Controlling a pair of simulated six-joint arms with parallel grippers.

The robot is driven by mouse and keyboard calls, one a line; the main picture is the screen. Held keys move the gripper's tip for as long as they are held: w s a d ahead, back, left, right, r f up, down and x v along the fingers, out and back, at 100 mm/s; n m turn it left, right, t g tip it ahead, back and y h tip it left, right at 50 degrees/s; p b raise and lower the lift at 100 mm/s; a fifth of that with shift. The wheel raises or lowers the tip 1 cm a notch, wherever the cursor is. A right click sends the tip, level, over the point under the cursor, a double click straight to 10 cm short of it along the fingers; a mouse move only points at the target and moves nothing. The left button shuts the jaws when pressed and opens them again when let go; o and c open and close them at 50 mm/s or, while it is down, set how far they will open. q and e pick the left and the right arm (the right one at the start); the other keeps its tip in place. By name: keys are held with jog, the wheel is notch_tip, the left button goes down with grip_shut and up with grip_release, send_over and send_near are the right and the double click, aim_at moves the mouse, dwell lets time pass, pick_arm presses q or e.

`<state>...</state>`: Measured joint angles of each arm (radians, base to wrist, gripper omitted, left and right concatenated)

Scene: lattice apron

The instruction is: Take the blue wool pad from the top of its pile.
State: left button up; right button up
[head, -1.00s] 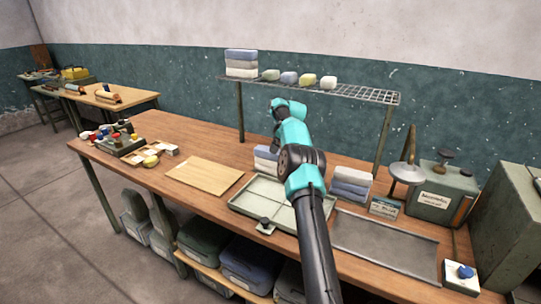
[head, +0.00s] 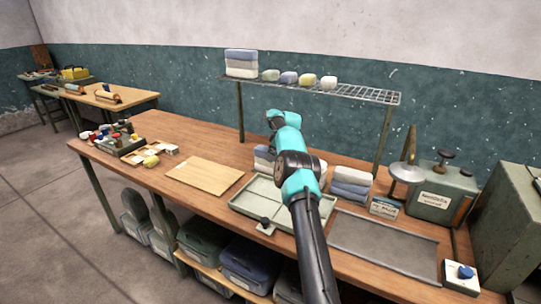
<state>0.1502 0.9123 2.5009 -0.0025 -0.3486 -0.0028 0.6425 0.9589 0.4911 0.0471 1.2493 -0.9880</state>
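Two piles of folded pads stand on the bench. The right pile (head: 351,188) shows a pale pad above blue-grey ones. The left pile (head: 262,158) is partly hidden behind my arm; pale and bluish layers show, but its order is hard to read. A third pile (head: 241,63) on the wire shelf has a blue pad (head: 241,54) on top of white ones. My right gripper (head: 274,120) is at the far end of the teal arm, above and behind the left pile. Its fingers are hidden, so its opening and contents cannot be seen. My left gripper is out of view.
A divided pale tray (head: 245,205) lies under my arm, with a wooden board (head: 204,177) left of it and a dark metal tray (head: 385,245) right. The wire shelf (head: 365,92) overhangs the back. A scale-like device (head: 440,195) stands at right.

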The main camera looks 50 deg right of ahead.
jog(key=c, duration=1)
jog(key=shift+r, duration=1.75)
jog(key=shift+s+a+r, duration=0.1)
jog(key=shift+s+a, duration=0.1)
jog(key=shift+a, duration=0.05)
jog(key=s+a+r, duration=0.1)
jog(key=s+a, duration=0.9)
jog(key=a, duration=0.1)
jog(key=shift+a+r, duration=0.15)
jog(key=shift+a, duration=0.2)
jog(key=shift+w, duration=0.1)
